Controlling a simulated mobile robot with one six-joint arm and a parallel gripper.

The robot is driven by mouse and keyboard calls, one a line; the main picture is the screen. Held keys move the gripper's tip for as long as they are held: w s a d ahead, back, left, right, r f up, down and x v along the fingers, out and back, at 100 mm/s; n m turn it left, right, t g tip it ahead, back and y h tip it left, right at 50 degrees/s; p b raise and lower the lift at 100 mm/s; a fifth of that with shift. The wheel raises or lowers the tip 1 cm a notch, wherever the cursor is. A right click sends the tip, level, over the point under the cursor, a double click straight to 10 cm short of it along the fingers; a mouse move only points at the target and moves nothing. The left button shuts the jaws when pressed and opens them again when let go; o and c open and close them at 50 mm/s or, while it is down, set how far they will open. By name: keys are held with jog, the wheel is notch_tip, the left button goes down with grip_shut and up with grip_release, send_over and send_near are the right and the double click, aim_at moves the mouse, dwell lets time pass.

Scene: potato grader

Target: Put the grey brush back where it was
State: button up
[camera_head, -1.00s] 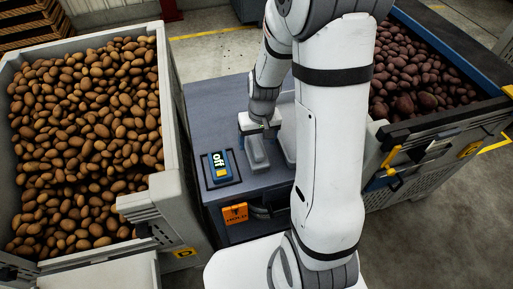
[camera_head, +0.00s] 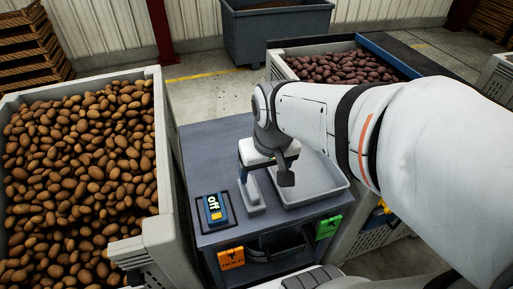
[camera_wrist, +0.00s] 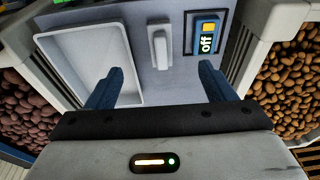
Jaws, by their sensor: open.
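The grey brush (camera_head: 251,196) lies on the dark grey table top, between the shallow light grey tray (camera_head: 337,190) and the blue off switch (camera_head: 215,209). In the wrist view the brush (camera_wrist: 160,48) is a pale, narrow piece with a raised grip, lying lengthwise away from me. My gripper (camera_wrist: 161,72) is open and empty, its two blue fingers apart on either side of the brush's near end and not touching it. In the head view my gripper (camera_head: 284,178) hangs beside the brush, and its far finger is hidden. The tray is empty.
A bin of brown potatoes (camera_head: 162,175) stands at the left of the table and a bin of dark red potatoes (camera_head: 285,65) at the back right. Orange (camera_head: 231,258) and green (camera_head: 328,227) tags hang on the table front. The table's back left is clear.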

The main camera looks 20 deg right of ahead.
jog(key=shift+s+r+t, duration=0.15)
jog(key=shift+s+r, duration=0.25)
jog(key=shift+s, duration=0.45)
jog(key=shift+s+r+t, duration=0.15)
jog(key=shift+s+r, duration=0.25)
jog(key=shift+s, duration=0.4)
jog(key=shift+c, duration=0.2)
